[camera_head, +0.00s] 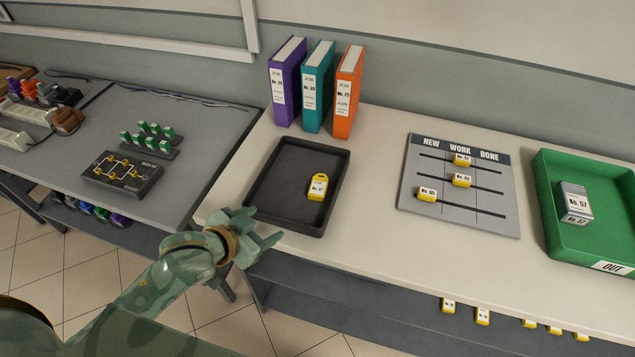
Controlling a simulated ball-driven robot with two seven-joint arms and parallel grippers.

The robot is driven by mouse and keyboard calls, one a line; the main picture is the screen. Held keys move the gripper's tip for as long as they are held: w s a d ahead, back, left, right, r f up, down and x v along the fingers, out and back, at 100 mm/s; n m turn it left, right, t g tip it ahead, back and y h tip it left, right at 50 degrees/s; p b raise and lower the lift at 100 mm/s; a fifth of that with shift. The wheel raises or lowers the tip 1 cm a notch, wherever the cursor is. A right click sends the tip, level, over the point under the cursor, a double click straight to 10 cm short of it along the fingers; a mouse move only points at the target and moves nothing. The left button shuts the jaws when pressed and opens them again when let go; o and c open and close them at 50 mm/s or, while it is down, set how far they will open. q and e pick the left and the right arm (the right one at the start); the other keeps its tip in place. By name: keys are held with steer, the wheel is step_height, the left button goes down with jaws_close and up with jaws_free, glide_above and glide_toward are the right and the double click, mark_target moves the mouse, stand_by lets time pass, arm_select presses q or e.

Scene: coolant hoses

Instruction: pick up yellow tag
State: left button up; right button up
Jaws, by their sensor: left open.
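A yellow tag (317,187) with a white label lies in the right part of the black tray (262,190) on the white bench. The label's number is too small to read surely. Three more yellow tags sit on the grey NEW/WORK/DONE board (478,205): an upper one (461,159), a middle one (461,180) and a lower left one (427,194). My left gripper (264,226) is open and empty at the bench's front edge, left of and nearer than the tag in the tray. My right gripper is not in view.
Purple, teal and orange binders (317,88) stand behind the tray. A green OUT tray (560,232) at the right holds a grey block (574,203). Several yellow tags show below the bench front (482,316). A grey table (205,130) with equipment is at the left. Bench between tray and board is clear.

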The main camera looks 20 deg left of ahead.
arm_select(q)
steer(key=w+d+r+n+h, duration=0.1)
steer(key=w+r+h, duration=0.1)
steer(key=w, duration=0.2)
steer(key=b, duration=0.3)
glide_toward(319, 186)
steer(key=shift+w+d+f+t, duration=0.1)
steer(key=shift+w+f+t, duration=0.1)
steer(key=shift+w+f, duration=0.3)
steer(key=shift+w+d+f+t, duration=0.1)
steer(key=shift+w+f+t, duration=0.1)
steer(key=shift+f, duration=0.45)
steer(key=x, duration=0.2)
steer(key=b+x, duration=0.1)
steer(key=x, duration=0.3)
steer(key=shift+w+d+r, duration=0.1)
steer(key=shift+d+r, duration=0.1)
steer(key=shift+r, duration=0.1)
steer(key=c, duration=1.1)
